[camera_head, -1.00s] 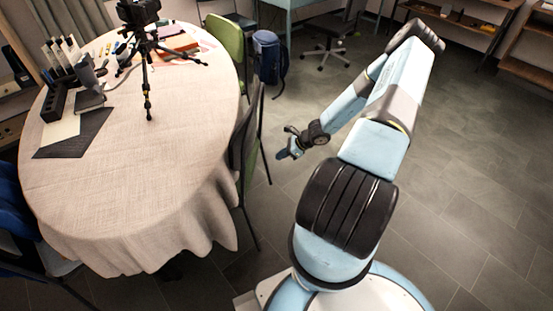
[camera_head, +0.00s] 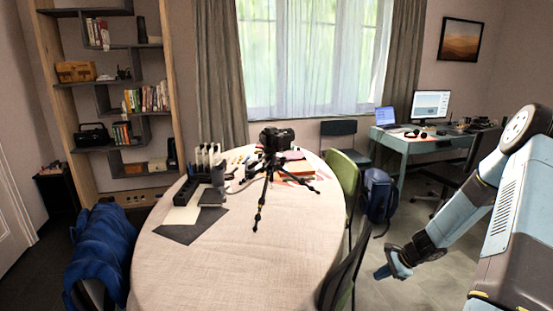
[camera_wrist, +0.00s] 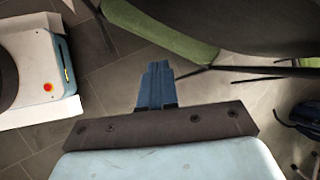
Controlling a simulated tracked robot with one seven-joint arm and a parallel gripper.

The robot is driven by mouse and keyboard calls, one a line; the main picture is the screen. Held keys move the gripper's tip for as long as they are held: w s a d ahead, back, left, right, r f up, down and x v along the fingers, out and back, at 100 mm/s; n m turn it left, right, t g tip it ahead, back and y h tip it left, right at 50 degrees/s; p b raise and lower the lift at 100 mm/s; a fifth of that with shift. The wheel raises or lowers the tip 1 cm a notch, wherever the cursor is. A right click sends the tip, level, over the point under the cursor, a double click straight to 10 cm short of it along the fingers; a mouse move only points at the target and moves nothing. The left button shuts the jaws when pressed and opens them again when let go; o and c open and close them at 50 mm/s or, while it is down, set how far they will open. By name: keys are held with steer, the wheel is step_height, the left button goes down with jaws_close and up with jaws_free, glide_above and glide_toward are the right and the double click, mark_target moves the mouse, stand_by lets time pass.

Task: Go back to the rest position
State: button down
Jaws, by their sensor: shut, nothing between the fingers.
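My gripper (camera_head: 386,272) hangs at the end of my arm in the head view, right of the table and beside a dark chair. In the wrist view its blue fingers (camera_wrist: 157,84) are together with nothing between them. The tile floor lies below it. The round table (camera_head: 240,260) with a pale cloth stands to the left, apart from my gripper. A black camera on a small tripod (camera_head: 268,180) stands upright on it.
A dark chair (camera_head: 343,268) and a green chair (camera_head: 343,175) stand along the table's right side. A blue backpack (camera_head: 379,195) is behind my gripper. A desk (camera_head: 405,148) with screens is farther back. In the wrist view, the green seat (camera_wrist: 165,32) is close by.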

steer(key=s+a+r+n+h, duration=0.1)
steer(key=s+a+r+n, duration=0.25)
steer(key=r, duration=0.65)
steer(key=s+a+r+n+h, duration=0.2)
steer(key=a+r+n, duration=0.15)
steer(key=r, duration=0.75)
steer(key=s+a+r+n+h, duration=0.1)
steer(key=s+a+r+n, duration=0.25)
steer(key=r, duration=0.65)
steer(key=s+a+r+n+t+h, duration=0.1)
steer(key=s+r+n, duration=0.2)
steer(key=s+r, duration=0.4)
steer(key=s+a+r+n+t+h, duration=0.1)
steer(key=s+r, duration=0.6)
steer(key=s, duration=0.7)
steer(key=shift+a+r+n+t, duration=0.3)
steer(key=shift+a+n, duration=0.25)
steer(key=shift+n, duration=0.8)
